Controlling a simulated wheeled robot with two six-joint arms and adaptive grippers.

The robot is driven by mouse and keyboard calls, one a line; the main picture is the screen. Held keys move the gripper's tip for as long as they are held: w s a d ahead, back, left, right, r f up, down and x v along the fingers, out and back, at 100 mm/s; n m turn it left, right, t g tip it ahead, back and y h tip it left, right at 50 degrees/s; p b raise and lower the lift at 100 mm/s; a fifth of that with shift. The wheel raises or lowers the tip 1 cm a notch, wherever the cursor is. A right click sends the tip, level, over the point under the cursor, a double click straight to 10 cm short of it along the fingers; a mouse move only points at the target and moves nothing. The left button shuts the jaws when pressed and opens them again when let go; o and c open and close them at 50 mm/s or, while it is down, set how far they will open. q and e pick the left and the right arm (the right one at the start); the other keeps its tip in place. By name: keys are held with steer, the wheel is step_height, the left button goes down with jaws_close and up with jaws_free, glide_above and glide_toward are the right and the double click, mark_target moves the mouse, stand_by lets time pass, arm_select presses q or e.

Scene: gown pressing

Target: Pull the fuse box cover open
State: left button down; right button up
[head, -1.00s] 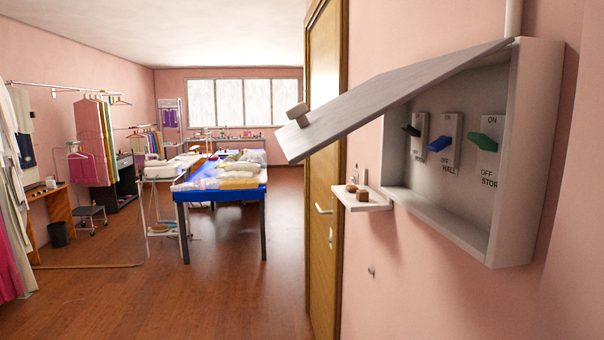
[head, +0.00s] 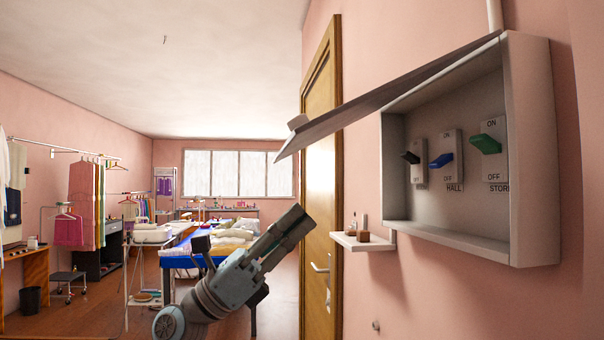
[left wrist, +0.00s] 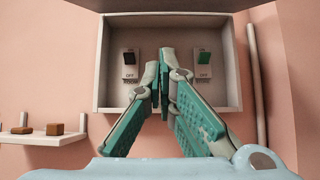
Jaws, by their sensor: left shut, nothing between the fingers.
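The fuse box (head: 530,150) is a grey-white box on the pink wall at the right of the head view. Its cover (head: 385,95) is hinged at the top and stands raised, sloping down and out to the left, with a small knob (head: 297,122) at its free edge. Inside are a black, a blue and a green switch (head: 487,144). My left gripper (head: 305,218) is below and left of the cover, apart from it. In the left wrist view its fingers (left wrist: 158,80) are shut and empty, in front of the box opening, hiding the middle switch. My right gripper is out of view.
A small shelf (head: 362,243) with brown blocks juts from the wall left of the box. A wooden door (head: 322,180) stands beyond it. A vertical pipe (left wrist: 257,85) runs beside the box. A blue table with cloths and garment racks stand farther back.

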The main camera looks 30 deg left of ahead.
arm_select(q)
steer(key=s+p+x, duration=0.1)
steer(key=p+x, duration=0.2)
steer(key=x, duration=0.3)
steer(key=shift+s+a+r, duration=0.3)
steer(key=shift+a+r, duration=0.25)
steer(key=shift+r, duration=0.15)
steer(key=shift+s+a+r, duration=0.25)
steer(key=shift+a+r, duration=0.35)
steer(key=shift+r, duration=0.1)
steer(key=shift+s+a+r, duration=0.3)
steer(key=shift+a+r, duration=0.25)
steer(key=shift+r, duration=0.1)
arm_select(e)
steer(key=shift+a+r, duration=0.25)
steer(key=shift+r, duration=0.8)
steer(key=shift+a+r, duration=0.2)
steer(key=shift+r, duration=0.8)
